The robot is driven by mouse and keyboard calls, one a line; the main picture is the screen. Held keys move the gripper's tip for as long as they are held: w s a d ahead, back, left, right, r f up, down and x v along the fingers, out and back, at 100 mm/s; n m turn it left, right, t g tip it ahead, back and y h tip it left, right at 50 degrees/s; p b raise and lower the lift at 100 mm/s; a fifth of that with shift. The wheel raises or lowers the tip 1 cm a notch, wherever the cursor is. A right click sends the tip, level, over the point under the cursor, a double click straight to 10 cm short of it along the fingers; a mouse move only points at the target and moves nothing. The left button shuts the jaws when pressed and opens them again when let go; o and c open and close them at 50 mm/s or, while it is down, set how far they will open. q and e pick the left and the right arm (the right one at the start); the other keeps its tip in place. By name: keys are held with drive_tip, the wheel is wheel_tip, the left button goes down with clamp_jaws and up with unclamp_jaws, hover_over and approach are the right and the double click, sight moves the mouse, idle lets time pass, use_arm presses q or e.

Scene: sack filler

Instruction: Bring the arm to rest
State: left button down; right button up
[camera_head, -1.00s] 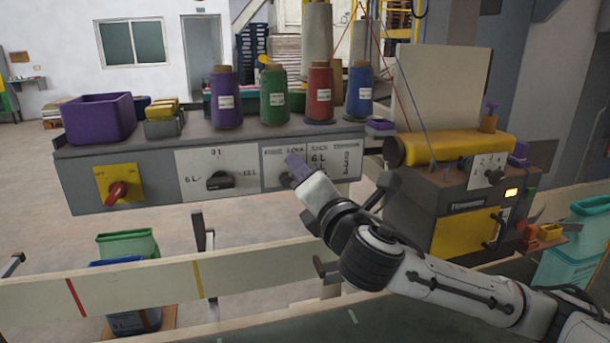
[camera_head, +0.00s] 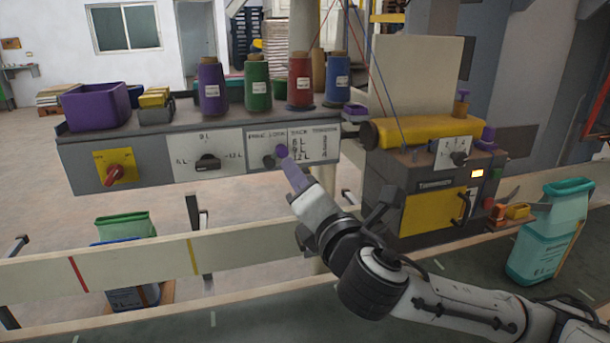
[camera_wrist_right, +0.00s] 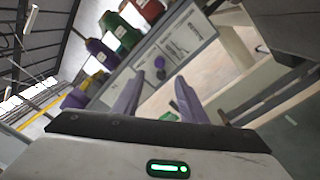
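My right gripper (camera_head: 287,160), with purple fingers, is in front of the lock panel (camera_head: 317,172) of the grey console. In the right wrist view its two fingers (camera_wrist_right: 157,98) are spread apart with nothing between them, so it is open. My left gripper is in neither view.
The console carries a black selector (camera_head: 207,162), a red switch (camera_head: 115,174), several thread cones and a purple bin (camera_head: 96,106). A sewing machine (camera_head: 425,190) stands to the right. A pale rail (camera_head: 130,259) runs below. A teal sack (camera_head: 550,230) stands at right.

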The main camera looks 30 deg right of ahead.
drive_tip(key=shift+w, duration=0.15)
drive_tip(key=s+a+f+m+g+y, duration=0.1)
drive_tip(key=s+a+f+m+g, duration=0.15)
drive_tip(key=f, duration=0.65)
drive_tip(key=s+a+f+m+g+y, duration=0.1)
drive_tip(key=a+f+m+y, duration=0.15)
drive_tip(key=f, duration=0.65)
drive_tip(key=s+a+f+m+g+y, duration=0.1)
drive_tip(key=s+a+f+m+g, duration=0.15)
drive_tip(key=f, duration=0.65)
drive_tip(key=s+a+f+m+g, duration=0.1)
drive_tip(key=s+f+m+g, duration=0.2)
drive_tip(key=s+f+m, duration=1.1)
drive_tip(key=s+f, duration=0.5)
drive_tip(key=f, duration=0.1)
drive_tip(key=shift+s+f+y, duration=0.35)
drive_tip(key=shift+s, duration=0.05)
